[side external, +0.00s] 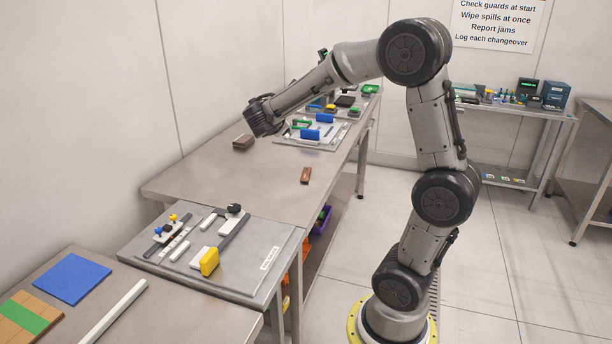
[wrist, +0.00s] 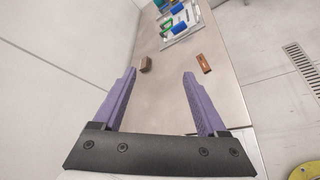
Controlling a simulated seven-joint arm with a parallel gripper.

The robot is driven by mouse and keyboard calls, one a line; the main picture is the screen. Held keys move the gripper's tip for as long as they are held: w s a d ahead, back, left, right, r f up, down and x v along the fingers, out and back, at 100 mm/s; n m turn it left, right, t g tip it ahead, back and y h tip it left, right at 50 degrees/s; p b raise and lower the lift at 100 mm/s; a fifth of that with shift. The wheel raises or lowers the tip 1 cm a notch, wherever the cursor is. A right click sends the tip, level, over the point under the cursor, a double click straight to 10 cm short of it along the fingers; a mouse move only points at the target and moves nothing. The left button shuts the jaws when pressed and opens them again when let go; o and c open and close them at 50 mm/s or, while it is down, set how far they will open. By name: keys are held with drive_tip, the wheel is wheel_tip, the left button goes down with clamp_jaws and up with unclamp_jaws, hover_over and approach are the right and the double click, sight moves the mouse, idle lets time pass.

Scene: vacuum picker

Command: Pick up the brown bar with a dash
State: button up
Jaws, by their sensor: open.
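Two brown bars lie apart on the bare steel table. One (side external: 305,175) is near the table's right edge and has a small pale mark on top. It also shows in the wrist view (wrist: 204,63), right of the right fingertip, but the mark is too small to read there. The other, darker brown bar (side external: 242,142) lies toward the wall. In the wrist view this darker bar (wrist: 145,64) appears between the fingertips, nearer the left one. My gripper (wrist: 159,73) is open and empty, its two purple fingers wide apart. In the side view my gripper (side external: 262,116) is above the table.
Another fixture (side external: 334,140) with blue and green parts is at the far end. The table (side external: 225,180) between them is mostly clear. A wall runs along the left.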

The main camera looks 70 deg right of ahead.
drive_tip(key=w+d+f+n, duration=0.4)
drive_tip(key=w+d+f, duration=0.1)
drive_tip(key=d+f, duration=0.2)
drive_tip(key=n+g, duration=0.2)
drive_tip(key=n, duration=0.2)
approach(306, 174)
drive_tip(key=shift+x, duration=3.9)
clamp_jaws()
